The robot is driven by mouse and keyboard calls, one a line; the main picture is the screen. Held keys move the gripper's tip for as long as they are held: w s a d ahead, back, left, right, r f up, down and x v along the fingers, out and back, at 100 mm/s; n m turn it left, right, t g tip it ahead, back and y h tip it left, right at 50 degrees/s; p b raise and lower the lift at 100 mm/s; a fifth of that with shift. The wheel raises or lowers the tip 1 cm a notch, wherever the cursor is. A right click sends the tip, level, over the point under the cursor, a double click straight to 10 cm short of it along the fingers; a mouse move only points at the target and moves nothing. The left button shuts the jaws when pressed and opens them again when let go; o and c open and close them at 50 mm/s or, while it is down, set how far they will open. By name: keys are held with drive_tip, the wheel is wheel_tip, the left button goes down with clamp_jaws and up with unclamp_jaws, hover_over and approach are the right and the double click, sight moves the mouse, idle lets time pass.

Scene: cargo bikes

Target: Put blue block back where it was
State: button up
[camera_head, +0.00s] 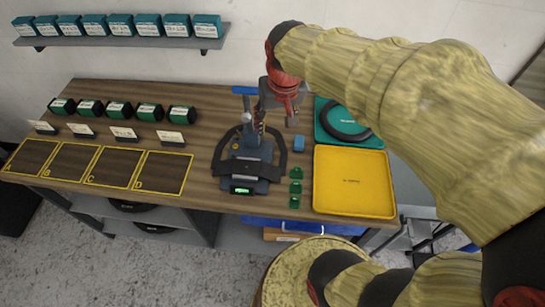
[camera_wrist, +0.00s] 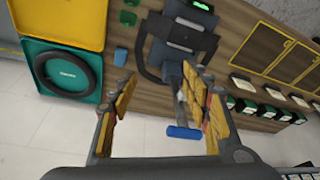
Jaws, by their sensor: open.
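The small blue block (camera_head: 299,143) lies on the wooden table, between the black-and-grey press stand and the trays. It also shows in the wrist view (camera_wrist: 121,57), just beyond the left fingertip. My gripper (camera_head: 289,112) is above the table, a little behind and left of the block in the head view. The block is apart from the fingers.
The press stand (camera_head: 249,165) with a blue handle (camera_head: 245,90) stands close left of my gripper. A yellow tray (camera_head: 354,181) and a green tray (camera_head: 375,140) holding a black ring are at right. Green pieces (camera_head: 295,187) lie in front of the block. Marked squares (camera_head: 114,167) are at left.

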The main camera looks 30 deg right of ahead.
drive_tip(key=s+a+r+n+t, duration=0.2)
drive_tip(key=s+a, duration=0.6)
drive_tip(key=s, duration=0.4)
drive_tip(key=shift+r+n+y, duration=0.3)
drive_tip(key=shift+r+n, duration=0.3)
wheel_tip(320, 180, down, 2)
drive_tip(key=shift+w+f+b, duration=0.1)
drive_tip(key=shift+b, duration=1.05)
